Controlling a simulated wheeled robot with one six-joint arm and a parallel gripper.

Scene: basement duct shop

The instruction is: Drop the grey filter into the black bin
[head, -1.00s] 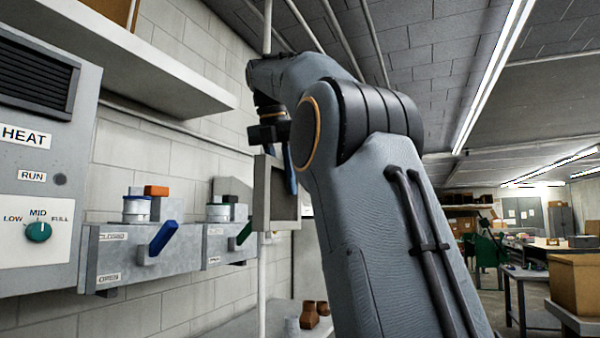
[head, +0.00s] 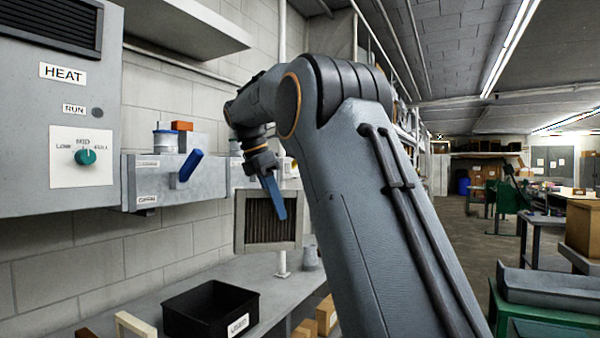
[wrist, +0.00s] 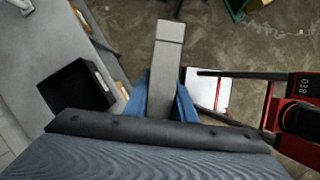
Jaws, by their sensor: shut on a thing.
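The grey filter (head: 248,236) is a square panel with a light frame and dark pleats. It hangs upright from my gripper (head: 276,196), whose blue fingers are shut on its edge. In the wrist view the filter (wrist: 167,62) shows edge-on between the blue fingers (wrist: 160,100). The black bin (head: 190,303) is an open box with a white label, standing on the bench below and to the left of the filter. It also shows in the wrist view (wrist: 78,88), left of the filter. The filter is apart from the bin, above bench height.
The grey bench (head: 120,292) runs along the block wall. A grey HEAT cabinet (head: 60,180) and a duct box with a blue lever (head: 187,166) are on the wall above it. Cardboard boxes (head: 326,315) lie near the bench edge. A red and black object (wrist: 300,110) stands right in the wrist view.

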